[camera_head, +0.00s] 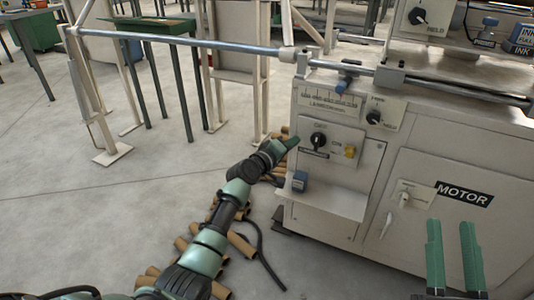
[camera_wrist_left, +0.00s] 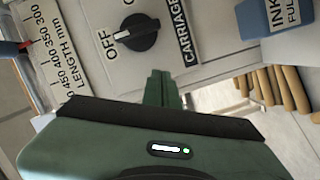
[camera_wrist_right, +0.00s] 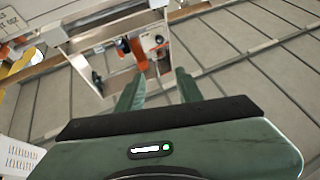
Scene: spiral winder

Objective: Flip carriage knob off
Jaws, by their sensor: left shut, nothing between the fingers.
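The carriage knob (camera_head: 318,139) is a black rotary knob on the pale machine's front panel. In the left wrist view the knob (camera_wrist_left: 139,32) sits beside OFF lettering, with the CARRIAGE label (camera_wrist_left: 182,32) to its right. A white mark on the knob's left end faces the OFF lettering. My left gripper (camera_head: 294,143) is shut and empty, just left of the knob in the head view. In the left wrist view its fingers (camera_wrist_left: 162,88) are below the knob, apparently apart from it. My right gripper (camera_head: 454,240) is open and empty, in front of the motor door.
A yellow knob (camera_head: 350,151) sits right of the carriage knob. A blue ink bottle (camera_head: 300,181) stands on a shelf (camera_head: 335,203) below. A second black knob (camera_head: 374,117) is at upper right. Cardboard tubes (camera_head: 242,244) lie on the floor under my left arm.

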